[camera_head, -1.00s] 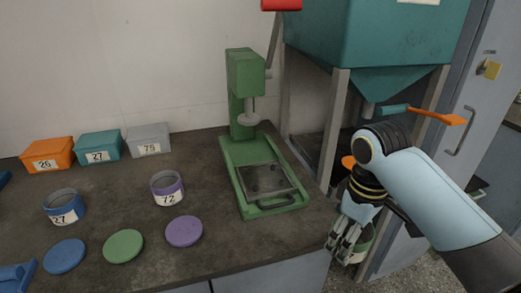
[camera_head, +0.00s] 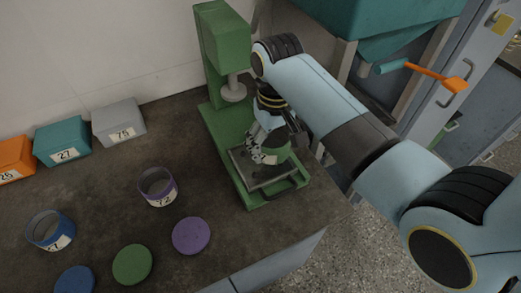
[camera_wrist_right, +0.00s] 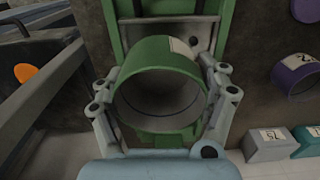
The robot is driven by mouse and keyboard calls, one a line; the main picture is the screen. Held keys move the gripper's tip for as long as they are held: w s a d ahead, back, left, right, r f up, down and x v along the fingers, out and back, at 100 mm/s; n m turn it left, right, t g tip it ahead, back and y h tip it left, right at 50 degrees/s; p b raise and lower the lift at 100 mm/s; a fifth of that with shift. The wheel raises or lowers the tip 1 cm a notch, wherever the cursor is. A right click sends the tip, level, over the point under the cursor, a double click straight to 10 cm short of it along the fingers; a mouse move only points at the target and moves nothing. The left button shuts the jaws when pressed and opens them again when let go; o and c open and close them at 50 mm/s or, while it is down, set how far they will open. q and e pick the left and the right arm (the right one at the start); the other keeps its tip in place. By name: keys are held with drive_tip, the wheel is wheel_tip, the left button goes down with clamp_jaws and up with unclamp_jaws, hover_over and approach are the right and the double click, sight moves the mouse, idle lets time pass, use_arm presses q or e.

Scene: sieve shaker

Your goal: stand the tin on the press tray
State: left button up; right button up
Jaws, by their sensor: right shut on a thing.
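The green-banded tin (camera_wrist_right: 155,57) is between the fingers of my right gripper (camera_wrist_right: 165,98), which is shut on it, one finger on each side. Its open mouth faces the right wrist camera, and a white label shows on its side. In the head view the right gripper (camera_head: 264,155) holds the tin (camera_head: 281,152) over the grey press tray (camera_head: 238,154), partly hidden by the fingers. I cannot tell whether the tin's base touches the tray. The green press (camera_head: 222,40) stands behind, its round ram (camera_head: 233,91) up. My left gripper is not in view.
A purple-banded tin (camera_head: 157,198) and a blue-banded tin (camera_head: 42,240) stand left of the press. Purple (camera_head: 191,236), green (camera_head: 132,264) and blue (camera_head: 75,281) lids lie in front. Labelled boxes (camera_head: 118,133) line the wall. A teal hopper (camera_head: 385,25) stands at right.

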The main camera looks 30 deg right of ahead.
drive_tip(key=shift+w+a+f, duration=0.25)
drive_tip(key=shift+w+f, duration=0.15)
drive_tip(key=shift+w, duration=0.25)
drive_tip(key=shift+w+a+f, duration=0.25)
drive_tip(key=shift+w+f, duration=0.15)
drive_tip(key=shift+w, duration=0.2)
drive_tip(key=shift+w+a+f, duration=0.1)
drive_tip(key=shift+w+f, duration=0.05)
drive_tip(key=shift+f, duration=0.4)
wheel_tip(320, 180, down, 3)
drive_tip(key=shift+r, duration=0.2)
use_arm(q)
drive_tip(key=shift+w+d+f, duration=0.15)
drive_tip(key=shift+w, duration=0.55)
use_arm(e)
drive_tip(key=shift+f, duration=0.3)
drive_tip(key=shift+f, duration=0.1)
drive_tip(key=o, duration=1.2)
